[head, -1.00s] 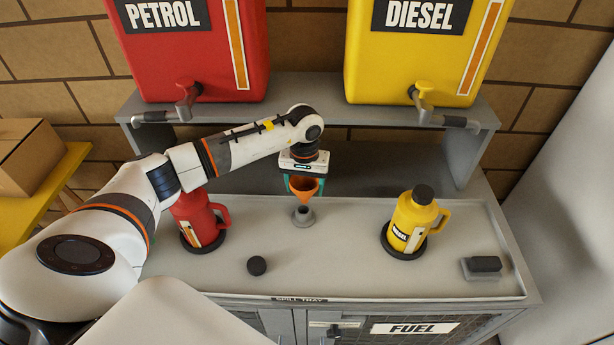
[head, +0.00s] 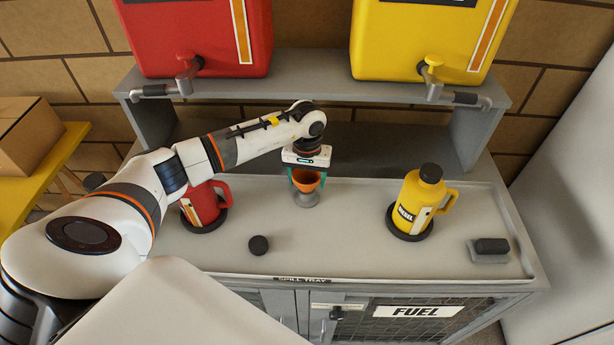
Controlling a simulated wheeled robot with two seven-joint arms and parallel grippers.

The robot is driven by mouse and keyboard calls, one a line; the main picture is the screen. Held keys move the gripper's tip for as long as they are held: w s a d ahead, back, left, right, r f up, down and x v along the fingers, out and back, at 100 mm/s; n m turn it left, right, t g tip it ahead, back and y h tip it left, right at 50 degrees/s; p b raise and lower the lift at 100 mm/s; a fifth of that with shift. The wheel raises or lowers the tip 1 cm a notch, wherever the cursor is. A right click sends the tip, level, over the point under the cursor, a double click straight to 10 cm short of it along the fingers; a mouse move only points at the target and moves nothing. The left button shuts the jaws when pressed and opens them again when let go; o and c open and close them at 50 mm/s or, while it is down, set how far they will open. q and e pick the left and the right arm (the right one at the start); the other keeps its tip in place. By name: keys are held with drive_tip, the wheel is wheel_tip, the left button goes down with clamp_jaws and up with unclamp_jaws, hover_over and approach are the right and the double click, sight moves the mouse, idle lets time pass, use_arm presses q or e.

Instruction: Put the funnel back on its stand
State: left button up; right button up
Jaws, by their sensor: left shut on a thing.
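The orange funnel (head: 307,182) is upright, its lower part down in the small grey stand (head: 306,198) at the middle of the spill tray. My left gripper (head: 306,178) comes down from above and is shut on the funnel, its teal fingers at the funnel's sides. The funnel's spout is hidden by the stand. My right gripper does not show.
A red jug (head: 202,207) stands left on the spill tray (head: 340,250), partly behind my left arm. A yellow diesel jug (head: 417,200) stands right. A black cap (head: 258,245) and a dark block (head: 491,246) lie in front. A grey shelf (head: 330,92) with red and yellow tanks overhangs behind.

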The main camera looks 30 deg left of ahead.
use_arm(q)
drive_tip(key=shift+b, duration=0.6)
idle(1.0)
drive_tip(key=shift+f+b, duration=0.55)
drive_tip(key=o, duration=0.7)
drive_tip(key=shift+o, duration=0.2)
wheel_tip(320, 180, up, 11)
drive_tip(key=p, duration=0.5)
drive_tip(key=shift+p, duration=0.4)
drive_tip(key=shift+s+f, duration=0.1)
idle(0.4)
